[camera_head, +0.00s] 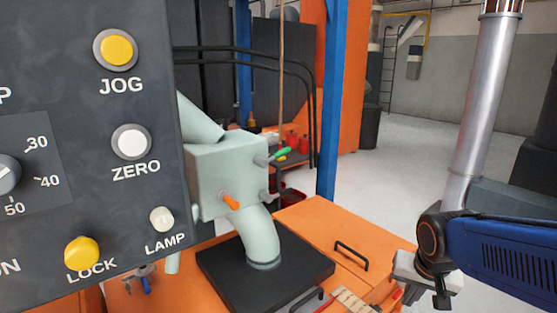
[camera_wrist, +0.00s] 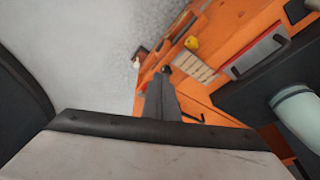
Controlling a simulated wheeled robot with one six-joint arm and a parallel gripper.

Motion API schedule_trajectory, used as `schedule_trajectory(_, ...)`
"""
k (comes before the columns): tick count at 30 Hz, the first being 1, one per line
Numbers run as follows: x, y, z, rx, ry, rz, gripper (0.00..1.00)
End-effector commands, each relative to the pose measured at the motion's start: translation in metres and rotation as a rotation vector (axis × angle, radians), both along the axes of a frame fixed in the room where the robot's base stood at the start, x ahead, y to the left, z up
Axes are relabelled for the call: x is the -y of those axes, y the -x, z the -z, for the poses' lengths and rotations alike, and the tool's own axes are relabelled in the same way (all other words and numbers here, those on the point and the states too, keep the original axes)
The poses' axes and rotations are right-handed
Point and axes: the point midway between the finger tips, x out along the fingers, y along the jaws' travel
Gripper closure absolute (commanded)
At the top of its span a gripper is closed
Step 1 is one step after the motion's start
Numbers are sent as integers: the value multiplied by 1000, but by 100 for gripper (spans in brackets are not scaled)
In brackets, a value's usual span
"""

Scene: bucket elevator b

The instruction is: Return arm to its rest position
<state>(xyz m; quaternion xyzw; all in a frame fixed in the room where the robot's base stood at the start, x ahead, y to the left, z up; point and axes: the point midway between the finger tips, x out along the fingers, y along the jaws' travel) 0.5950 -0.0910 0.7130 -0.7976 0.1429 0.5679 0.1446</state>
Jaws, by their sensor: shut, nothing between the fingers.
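My gripper (camera_head: 441,299) shows at the lower right of the head view, at the end of my blue arm, pointing down. It is shut and empty. It hangs in front of the orange bench's right side, apart from the things on it. In the wrist view my gripper (camera_wrist: 162,98) shows as a dark narrow shape at the centre, over the bench edge and the floor.
A dark control panel (camera_head: 90,200) with JOG, ZERO, LAMP and LOCK buttons fills the left. A pale green pipe box (camera_head: 228,172) stands on a black plate (camera_head: 215,265) on the orange bench (camera_head: 320,225). Open grey floor (camera_head: 400,180) lies beyond.

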Motion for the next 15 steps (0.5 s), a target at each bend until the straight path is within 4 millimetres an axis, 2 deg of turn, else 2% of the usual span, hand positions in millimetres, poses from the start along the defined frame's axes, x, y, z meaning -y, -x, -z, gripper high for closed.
schedule_trajectory(6,-8,40,-25,34,30,-149,100)
schedule_trajectory(15,-18,89,-44,70,72,-338,100)
